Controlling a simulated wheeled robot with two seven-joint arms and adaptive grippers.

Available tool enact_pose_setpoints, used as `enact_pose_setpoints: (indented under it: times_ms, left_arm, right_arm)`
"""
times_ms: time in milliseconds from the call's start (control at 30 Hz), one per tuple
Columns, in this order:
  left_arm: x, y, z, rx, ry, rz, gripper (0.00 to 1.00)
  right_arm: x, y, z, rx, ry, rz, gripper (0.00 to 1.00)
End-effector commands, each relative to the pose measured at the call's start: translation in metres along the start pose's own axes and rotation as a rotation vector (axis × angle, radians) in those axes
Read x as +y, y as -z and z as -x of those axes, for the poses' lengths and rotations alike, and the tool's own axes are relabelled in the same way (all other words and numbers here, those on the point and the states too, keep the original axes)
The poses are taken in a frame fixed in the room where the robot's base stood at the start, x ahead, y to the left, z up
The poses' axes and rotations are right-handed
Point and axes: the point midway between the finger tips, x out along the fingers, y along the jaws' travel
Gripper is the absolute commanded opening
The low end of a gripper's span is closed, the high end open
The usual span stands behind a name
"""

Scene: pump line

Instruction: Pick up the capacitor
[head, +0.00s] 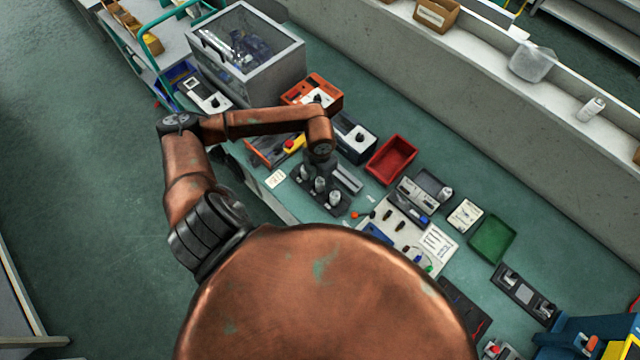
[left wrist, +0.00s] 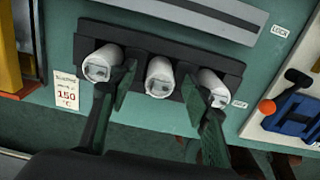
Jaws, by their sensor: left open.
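Three light grey cylinders, which look like capacitors, stand in a row in a black holder (left wrist: 128,42) on the bench. In the left wrist view they are the left cylinder (left wrist: 101,64), the middle cylinder (left wrist: 159,77) and the right cylinder (left wrist: 211,88). The holder also shows in the head view (head: 322,193). My left gripper (left wrist: 158,74) is open, with its two dark fingers on either side of the middle cylinder. I cannot tell whether the fingers touch any cylinder. My right gripper is not in view.
A board with an orange-knobbed lever (left wrist: 267,106) is to the right. Red (head: 391,158) and green (head: 492,239) trays stand further right. A clear-fronted cabinet (head: 245,50) stands at the back left.

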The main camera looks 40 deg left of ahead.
Motion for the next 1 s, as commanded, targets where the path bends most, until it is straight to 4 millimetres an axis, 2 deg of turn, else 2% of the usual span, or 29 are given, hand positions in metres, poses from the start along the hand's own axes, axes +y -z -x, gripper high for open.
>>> enact_pose_setpoints:
  times_ms: [100,733,1000]
  left_arm:
    - [0.0002,0.0001,0.0002,0.000,0.000,0.000,0.44]
    - [0.0003,0.0002,0.0006,-0.001,0.000,0.000,0.01]
    - [0.0004,-0.0001,0.0014,-0.001,0.000,0.000,0.00]
  right_arm:
    - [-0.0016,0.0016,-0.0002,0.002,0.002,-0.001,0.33]
    - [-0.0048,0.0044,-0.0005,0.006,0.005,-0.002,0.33]
    - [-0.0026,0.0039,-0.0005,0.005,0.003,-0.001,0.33]
